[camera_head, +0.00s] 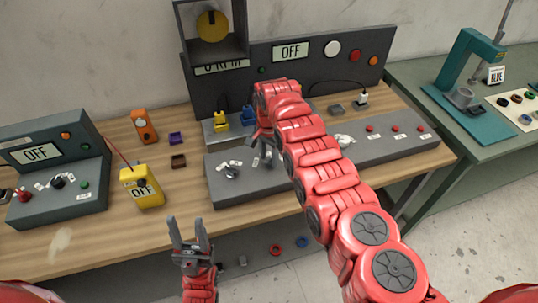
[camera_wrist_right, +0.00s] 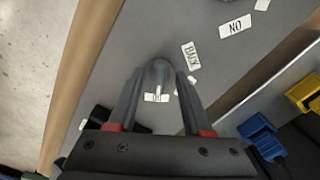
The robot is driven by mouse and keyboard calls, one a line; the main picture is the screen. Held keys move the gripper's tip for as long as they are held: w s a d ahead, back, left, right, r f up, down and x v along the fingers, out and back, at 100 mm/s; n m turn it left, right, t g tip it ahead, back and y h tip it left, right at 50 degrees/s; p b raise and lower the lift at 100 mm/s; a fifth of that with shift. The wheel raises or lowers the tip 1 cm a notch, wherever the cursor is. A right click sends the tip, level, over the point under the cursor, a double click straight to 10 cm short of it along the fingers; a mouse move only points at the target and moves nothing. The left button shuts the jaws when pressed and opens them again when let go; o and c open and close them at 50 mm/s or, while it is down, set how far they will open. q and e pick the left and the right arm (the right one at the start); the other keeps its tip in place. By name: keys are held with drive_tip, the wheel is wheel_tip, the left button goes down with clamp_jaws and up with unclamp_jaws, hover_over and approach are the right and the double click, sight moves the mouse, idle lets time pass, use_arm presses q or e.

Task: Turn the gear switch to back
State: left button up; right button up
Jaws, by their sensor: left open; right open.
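The gear switch shows in the right wrist view as a rounded grey lever (camera_wrist_right: 158,73) on a grey panel, with a small white label at its foot. A "BACK" label (camera_wrist_right: 190,55) lies to its upper right. My right gripper (camera_wrist_right: 160,78) is open, with one finger on each side of the lever; I cannot tell whether they touch it. In the head view my right gripper (camera_head: 262,148) is over the middle grey console (camera_head: 275,180) and largely hides the lever. My left gripper (camera_head: 187,222) is open and empty, in front of the table's edge.
A "NO" label (camera_wrist_right: 235,27) and another small switch (camera_head: 231,173) lie left of my right gripper in the head view.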

drive_tip(key=shift+f, duration=0.2)
clamp_jaws()
